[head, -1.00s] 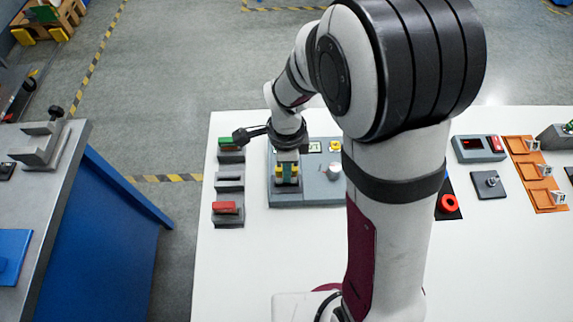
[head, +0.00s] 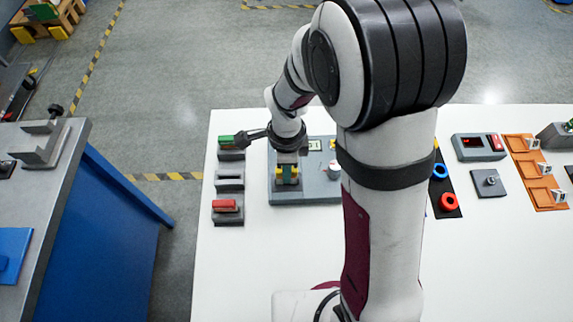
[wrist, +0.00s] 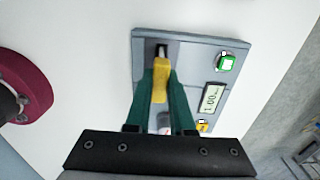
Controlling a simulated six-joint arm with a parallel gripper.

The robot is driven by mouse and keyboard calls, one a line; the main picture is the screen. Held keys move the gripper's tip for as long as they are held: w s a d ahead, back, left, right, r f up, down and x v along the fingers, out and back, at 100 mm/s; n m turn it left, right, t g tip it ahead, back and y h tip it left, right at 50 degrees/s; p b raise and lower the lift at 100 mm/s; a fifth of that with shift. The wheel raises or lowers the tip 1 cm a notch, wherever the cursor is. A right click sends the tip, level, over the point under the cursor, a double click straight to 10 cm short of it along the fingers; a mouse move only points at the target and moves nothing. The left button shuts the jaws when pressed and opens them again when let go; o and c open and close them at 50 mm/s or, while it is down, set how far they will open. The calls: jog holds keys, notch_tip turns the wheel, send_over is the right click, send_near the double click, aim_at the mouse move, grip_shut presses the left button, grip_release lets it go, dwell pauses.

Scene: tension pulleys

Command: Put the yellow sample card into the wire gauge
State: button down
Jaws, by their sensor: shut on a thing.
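The yellow sample card (wrist: 161,79) is held between the green fingers of my gripper (wrist: 160,88). In the wrist view its far end is at the dark slot of the grey wire gauge (wrist: 185,50); I cannot tell how deep it sits. In the head view my gripper (head: 288,175) is over the left part of the gauge (head: 318,188), with yellow showing at the fingers. The lower part of the card is hidden by the fingers.
Blue (head: 440,171) and red (head: 449,202) rings are right of my arm. The white table front is clear.

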jog(key=shift+f, duration=1.1)
dwell(0.5)
jog(key=shift+c, duration=1.9)
grip_release()
jog(key=shift+r, duration=4.05)
jog(key=s+d+r+n, duration=0.1)
jog(key=s+r+n, duration=0.2)
jog(key=s, duration=0.3)
jog(key=s+d+r+n+y, duration=0.1)
jog(key=s+d+r+n, duration=0.1)
jog(key=s+n, duration=0.3)
jog(key=s+d+r+n, duration=0.2)
jog(key=s+r+n, duration=0.1)
jog(key=s, duration=0.4)
jog(key=shift+s+r+n+y, duration=0.35)
jog(key=shift+n+y, duration=0.05)
jog(key=shift+n, duration=0.3)
